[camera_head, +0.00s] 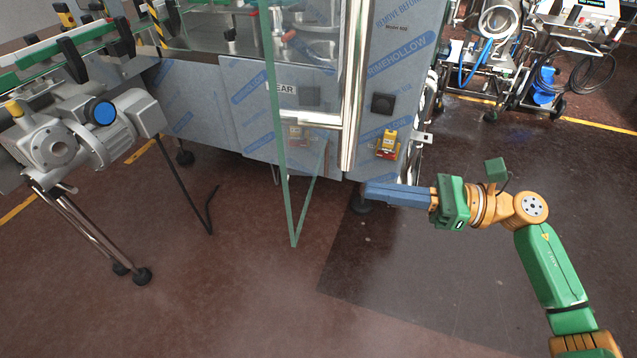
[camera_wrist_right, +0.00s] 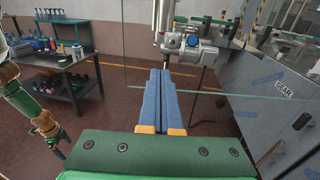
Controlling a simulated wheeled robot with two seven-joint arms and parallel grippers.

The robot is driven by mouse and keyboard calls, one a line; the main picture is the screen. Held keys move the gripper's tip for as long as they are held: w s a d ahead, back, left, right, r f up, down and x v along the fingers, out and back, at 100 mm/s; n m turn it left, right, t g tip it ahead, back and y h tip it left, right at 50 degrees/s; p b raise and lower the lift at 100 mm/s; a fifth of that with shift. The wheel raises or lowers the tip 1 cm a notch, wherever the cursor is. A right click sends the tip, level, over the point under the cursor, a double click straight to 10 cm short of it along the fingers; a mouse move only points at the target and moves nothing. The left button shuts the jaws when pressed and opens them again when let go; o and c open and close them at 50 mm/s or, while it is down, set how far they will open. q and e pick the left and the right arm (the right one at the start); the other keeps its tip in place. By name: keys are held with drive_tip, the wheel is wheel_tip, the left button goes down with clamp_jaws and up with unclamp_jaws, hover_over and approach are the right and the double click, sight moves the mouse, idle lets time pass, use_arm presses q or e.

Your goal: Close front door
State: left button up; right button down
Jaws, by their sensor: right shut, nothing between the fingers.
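The front door is a clear glass panel with green edges (camera_head: 290,205). It stands open, swung out from the front of the steel machine (camera_head: 405,60) towards me. In the right wrist view a thin green glass edge (camera_wrist_right: 235,94) runs across behind the fingers. My right gripper (camera_head: 368,192) has long blue fingers pressed together, with nothing between them. It is to the right of the door's lower part, low in front of the machine's right corner. The fingers also show shut in the wrist view (camera_wrist_right: 161,75). Whether they touch the glass is unclear.
A motor unit (camera_head: 75,140) on a legged stand is at the left, with a thin bent black rod (camera_head: 185,185) beside it. A yellow switch box (camera_head: 388,143) is on the machine. Wheeled carts (camera_head: 500,60) stand at the back right. The floor in front is clear.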

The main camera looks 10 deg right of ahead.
sight(303, 183)
drive_tip(key=p+x, duration=0.1)
drive_tip(key=x, duration=0.2)
drive_tip(key=p+x, duration=0.2)
drive_tip(key=x, duration=0.1)
drive_tip(key=p+x, duration=0.1)
drive_tip(key=x, duration=0.2)
drive_tip(key=shift+s+a+r+p, duration=0.2)
drive_tip(key=shift+s+r+p, duration=0.05)
drive_tip(key=shift+r+p, duration=0.1)
drive_tip(key=shift+w+a+f, duration=0.15)
drive_tip(key=shift+a+f, duration=0.05)
drive_tip(key=shift+f, duration=0.05)
